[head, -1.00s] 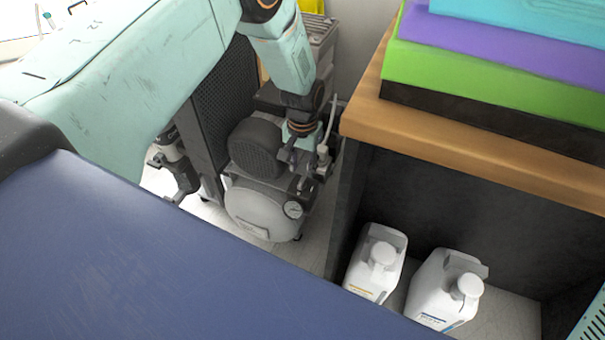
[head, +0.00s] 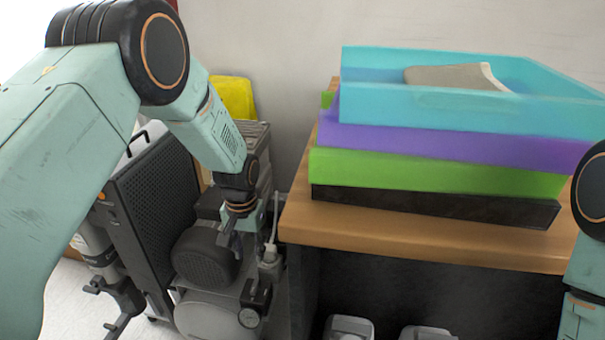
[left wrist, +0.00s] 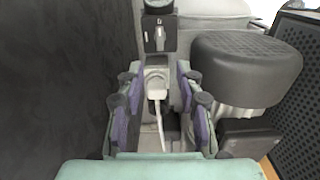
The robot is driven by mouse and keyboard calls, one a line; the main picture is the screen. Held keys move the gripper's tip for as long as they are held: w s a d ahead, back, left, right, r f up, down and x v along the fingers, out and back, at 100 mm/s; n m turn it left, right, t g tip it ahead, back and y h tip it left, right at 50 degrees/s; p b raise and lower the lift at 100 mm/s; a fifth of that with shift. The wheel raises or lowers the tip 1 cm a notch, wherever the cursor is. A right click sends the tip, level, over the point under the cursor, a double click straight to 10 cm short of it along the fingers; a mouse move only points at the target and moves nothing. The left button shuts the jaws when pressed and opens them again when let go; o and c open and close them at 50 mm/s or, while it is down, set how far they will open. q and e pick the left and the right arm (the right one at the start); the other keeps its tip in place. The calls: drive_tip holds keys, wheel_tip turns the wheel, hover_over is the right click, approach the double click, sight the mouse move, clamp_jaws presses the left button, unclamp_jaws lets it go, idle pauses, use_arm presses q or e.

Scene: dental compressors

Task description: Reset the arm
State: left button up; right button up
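The dental compressor (head: 205,265) stands on the floor left of the bench, with a dark ribbed motor head and a gauge. My left arm reaches down over it. My left gripper (head: 236,238) is at its right side, near a white plug with a pale cord (head: 272,250). In the left wrist view, the gripper's purple-padded fingers (left wrist: 158,100) are spread apart, with the plug (left wrist: 157,84) and cord showing between them. I cannot tell whether they touch the plug. Part of my right arm shows at the right edge; its gripper is out of view.
A wooden bench (head: 430,235) holds stacked coloured trays (head: 440,140), the top one holding a greyish item. Its dark side panel is close beside the left gripper. White bottles (head: 348,328) stand low under the bench. A black perforated panel (head: 160,200) stands left of the compressor.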

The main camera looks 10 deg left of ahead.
use_arm(q)
drive_tip(key=s+d+f+t+p, duration=0.25)
drive_tip(key=s+f, duration=0.35)
drive_tip(key=s, duration=0.5)
drive_tip(key=s+r+g+p, duration=0.1)
drive_tip(key=s+p, duration=0.1)
drive_tip(key=s, duration=1)
drive_tip(key=s+r+g+p, duration=0.1)
drive_tip(key=s+r+p, duration=0.1)
drive_tip(key=s, duration=0.9)
drive_tip(key=shift+s+r+p, duration=0.25)
drive_tip(key=shift+s+p, duration=0.15)
drive_tip(key=shift+p, duration=0.05)
drive_tip(key=shift+g, duration=0.25)
